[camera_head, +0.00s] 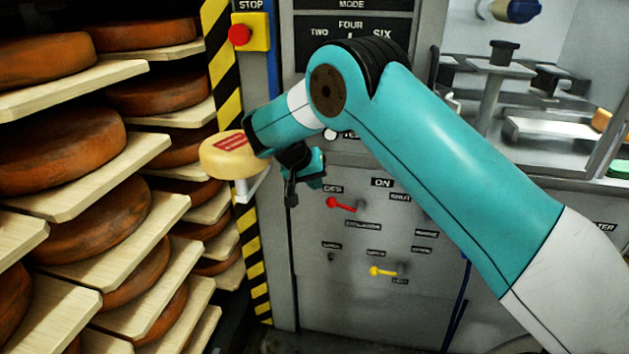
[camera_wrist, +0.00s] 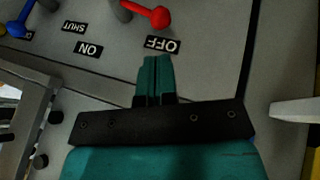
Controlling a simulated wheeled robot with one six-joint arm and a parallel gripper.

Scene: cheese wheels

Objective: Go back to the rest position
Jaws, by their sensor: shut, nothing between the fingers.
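My gripper (camera_wrist: 154,65) shows in the wrist view with its two teal fingers side by side, shut and empty. They are in front of a grey panel, below an upside-down OFF label (camera_wrist: 162,45) and a red lever (camera_wrist: 150,15). In the head view my teal arm reaches from the lower right across the panel and bends down at the wrist. The fingers are hard to make out there.
A pale cheese wheel (camera_head: 228,160) with a red label sits left of my wrist. Racks of brown cheese wheels (camera_head: 62,150) on boards fill the left. The grey panel (camera_head: 330,285) carries red (camera_head: 340,205) and yellow levers (camera_head: 382,271). A red stop button (camera_head: 239,35) is above.

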